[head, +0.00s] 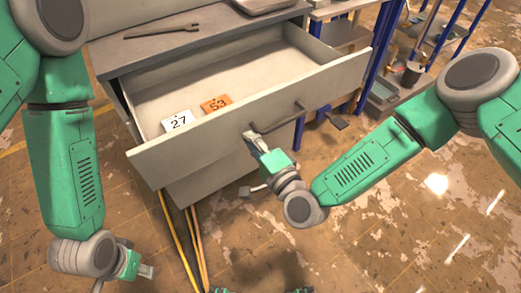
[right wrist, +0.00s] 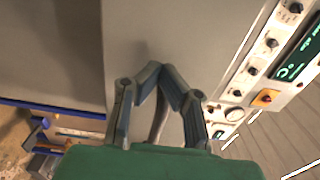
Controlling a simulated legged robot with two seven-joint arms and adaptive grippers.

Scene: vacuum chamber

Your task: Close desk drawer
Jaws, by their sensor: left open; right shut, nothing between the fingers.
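The desk drawer (head: 215,135) is pulled well out of the grey desk (head: 200,42) in the head view. Its front carries a bar handle (head: 280,118). My right gripper (head: 254,138) is at the drawer front, by the left end of the handle. In the right wrist view its fingers (right wrist: 164,72) meet at the tips, with a grey bar partly visible behind them. Whether they touch the drawer is unclear. My left gripper (head: 125,284) hangs low at the bottom left, away from the drawer, open and partly cut off by its wrist.
Two number tags, a white 27 (head: 178,121) and an orange 53 (head: 216,104), lie in the drawer. A wrench-like tool (head: 162,31) lies on the desktop. Blue-framed shelving (head: 384,92) stands at right.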

